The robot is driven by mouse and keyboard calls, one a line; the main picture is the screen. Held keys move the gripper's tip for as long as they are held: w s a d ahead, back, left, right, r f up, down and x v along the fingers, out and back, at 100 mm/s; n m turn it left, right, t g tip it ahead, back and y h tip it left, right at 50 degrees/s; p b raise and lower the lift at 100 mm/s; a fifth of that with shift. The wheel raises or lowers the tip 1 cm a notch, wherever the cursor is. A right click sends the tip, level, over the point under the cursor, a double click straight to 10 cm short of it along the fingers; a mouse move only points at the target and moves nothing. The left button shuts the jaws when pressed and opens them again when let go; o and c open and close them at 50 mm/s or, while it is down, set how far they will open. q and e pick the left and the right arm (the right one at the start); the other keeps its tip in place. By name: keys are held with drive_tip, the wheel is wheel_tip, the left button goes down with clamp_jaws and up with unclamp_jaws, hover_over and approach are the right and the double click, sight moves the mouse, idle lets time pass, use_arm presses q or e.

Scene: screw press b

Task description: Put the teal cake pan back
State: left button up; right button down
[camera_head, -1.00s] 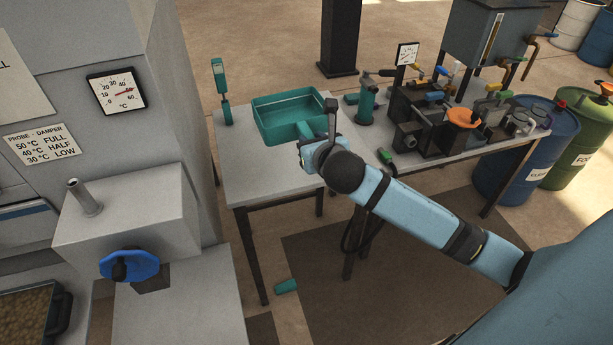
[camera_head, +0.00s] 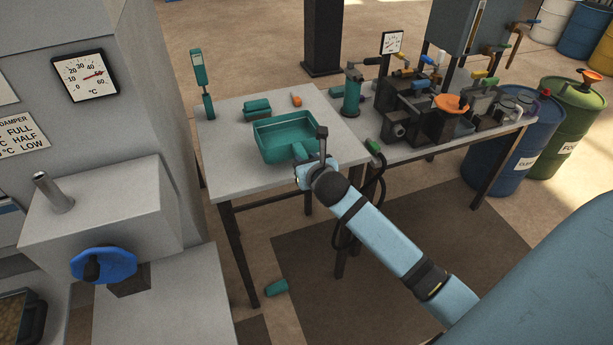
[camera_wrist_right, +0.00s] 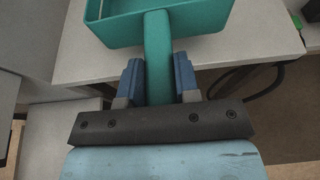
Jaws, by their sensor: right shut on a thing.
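The teal cake pan (camera_head: 288,137) is a square, open-topped pan with a handle pointing toward me, at or just above the front part of the small grey table. I cannot tell whether its base touches the top. My right gripper (camera_head: 306,165) is shut on the pan's handle. In the right wrist view the handle (camera_wrist_right: 158,60) runs between the two blue fingers of the gripper (camera_wrist_right: 160,82), and the pan's near wall (camera_wrist_right: 110,32) shows at the top. My left gripper is not in view.
The grey table (camera_head: 228,172) also bears a teal block (camera_head: 257,108), an orange piece (camera_head: 296,100) and an upright teal instrument (camera_head: 203,85). A dark machine with an orange wheel (camera_head: 452,103) stands right. A teal object (camera_head: 276,287) lies on the floor.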

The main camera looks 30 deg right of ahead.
wheel_tip(320, 180, down, 4)
drive_tip(key=shift+f, duration=0.35)
drive_tip(key=c, duration=0.8)
unclamp_jaws()
drive_tip(key=shift+c, duration=0.2)
